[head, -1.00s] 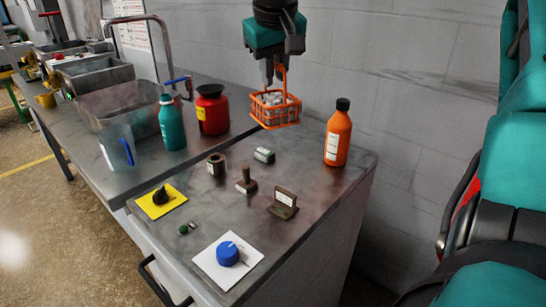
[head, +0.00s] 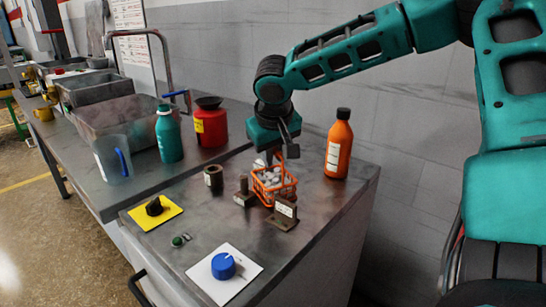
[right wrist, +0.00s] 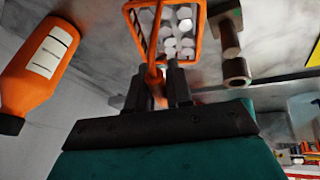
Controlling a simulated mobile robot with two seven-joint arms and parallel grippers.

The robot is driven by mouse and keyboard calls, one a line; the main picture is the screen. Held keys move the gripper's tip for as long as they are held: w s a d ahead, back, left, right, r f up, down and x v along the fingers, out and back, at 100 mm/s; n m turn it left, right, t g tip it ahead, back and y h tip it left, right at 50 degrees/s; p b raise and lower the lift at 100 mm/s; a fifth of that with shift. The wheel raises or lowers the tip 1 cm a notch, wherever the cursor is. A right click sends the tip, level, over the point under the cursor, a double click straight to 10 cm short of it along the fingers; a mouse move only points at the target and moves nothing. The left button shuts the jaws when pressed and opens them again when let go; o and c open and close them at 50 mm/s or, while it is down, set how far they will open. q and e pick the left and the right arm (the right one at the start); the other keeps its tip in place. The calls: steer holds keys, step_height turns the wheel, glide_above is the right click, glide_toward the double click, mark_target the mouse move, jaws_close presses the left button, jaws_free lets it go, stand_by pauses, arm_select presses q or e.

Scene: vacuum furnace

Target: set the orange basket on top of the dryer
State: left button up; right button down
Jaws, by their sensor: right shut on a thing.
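The orange wire basket (head: 286,191) holds several whitish pieces and hangs from my right gripper (head: 279,158). The gripper is shut on the basket's handle, which also shows between the fingers in the right wrist view (right wrist: 157,85). The basket is low over the grey cabinet top (head: 208,235), which appears to be the dryer, between small brown metal parts. I cannot tell whether its bottom touches the surface. My left gripper is not in view.
A brown bracket (head: 284,213) and a brown post (head: 244,193) stand close beside the basket. An orange bottle (head: 339,148) stands behind right, a red jar (head: 210,126) behind left. Bare top lies right of the bracket.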

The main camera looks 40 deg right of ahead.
mark_target(274, 186)
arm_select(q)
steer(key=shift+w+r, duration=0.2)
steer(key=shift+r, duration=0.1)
arm_select(e)
steer(key=c, duration=1)
jaws_free()
arm_select(q)
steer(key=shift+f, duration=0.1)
steer(key=p, duration=0.1)
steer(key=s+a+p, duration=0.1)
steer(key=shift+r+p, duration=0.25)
steer(key=shift+p, duration=0.05)
arm_select(e)
steer(key=v, duration=1.2)
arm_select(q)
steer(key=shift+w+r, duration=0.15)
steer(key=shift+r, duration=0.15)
arm_select(e)
steer(key=shift+a, duration=0.15)
